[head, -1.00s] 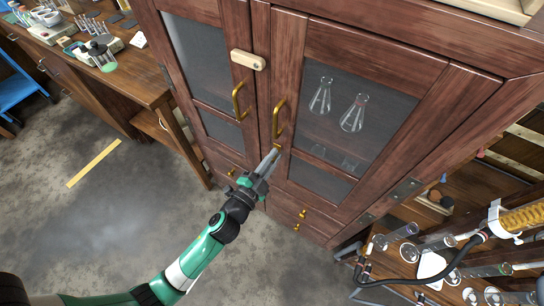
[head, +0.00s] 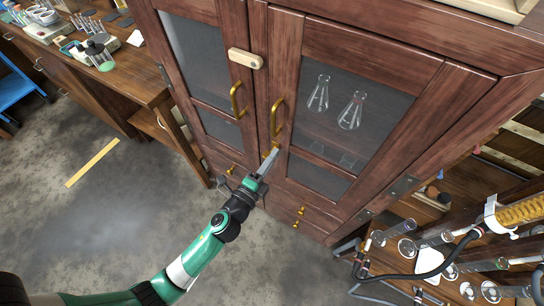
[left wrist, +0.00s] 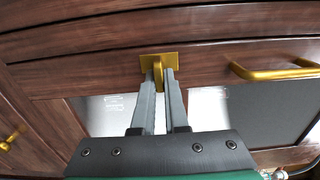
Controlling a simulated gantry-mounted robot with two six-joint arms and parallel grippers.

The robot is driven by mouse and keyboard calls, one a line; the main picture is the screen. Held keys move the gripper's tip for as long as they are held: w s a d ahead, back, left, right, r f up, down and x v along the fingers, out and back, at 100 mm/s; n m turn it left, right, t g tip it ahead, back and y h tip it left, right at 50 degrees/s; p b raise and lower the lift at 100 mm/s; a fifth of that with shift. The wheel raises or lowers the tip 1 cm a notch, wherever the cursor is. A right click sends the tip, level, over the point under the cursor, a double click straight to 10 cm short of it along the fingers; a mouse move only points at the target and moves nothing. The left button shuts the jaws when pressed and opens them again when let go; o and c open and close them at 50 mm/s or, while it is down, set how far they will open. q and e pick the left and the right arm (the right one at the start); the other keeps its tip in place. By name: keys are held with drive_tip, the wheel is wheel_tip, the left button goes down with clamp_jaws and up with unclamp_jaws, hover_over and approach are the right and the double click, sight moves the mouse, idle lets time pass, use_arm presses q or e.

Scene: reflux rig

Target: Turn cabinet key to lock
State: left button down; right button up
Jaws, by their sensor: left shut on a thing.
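The wooden cabinet (head: 385,179) has two glass-paned doors, each with a curved brass handle. The brass cabinet key (left wrist: 158,66) sits at a square brass lock plate (left wrist: 172,58) on the right-hand door; in the head view the brass lock (head: 276,145) shows just below that door's handle (head: 277,117). My left gripper (head: 270,156) reaches up to it from below. In the left wrist view the two grey fingers (left wrist: 160,80) are shut on the key, one on each side. The fingers hide part of the key. My right gripper is not in view.
A pale wooden latch bar (head: 245,59) lies across the top of the door gap. Flasks (head: 350,111) stand behind the glass. A bench with glassware (head: 407,249) is at lower right, and another bench (head: 133,72) at left. The floor in front is open.

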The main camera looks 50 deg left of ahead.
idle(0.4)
use_arm(q)
drive_tip(key=c, duration=0.9)
unclamp_jaws()
drive_tip(key=shift+c, duration=0.2)
drive_tip(key=b+v, duration=0.2)
drive_tip(key=v, duration=0.9)
drive_tip(key=shift+s, duration=0.3)
drive_tip(key=shift+d, duration=0.1)
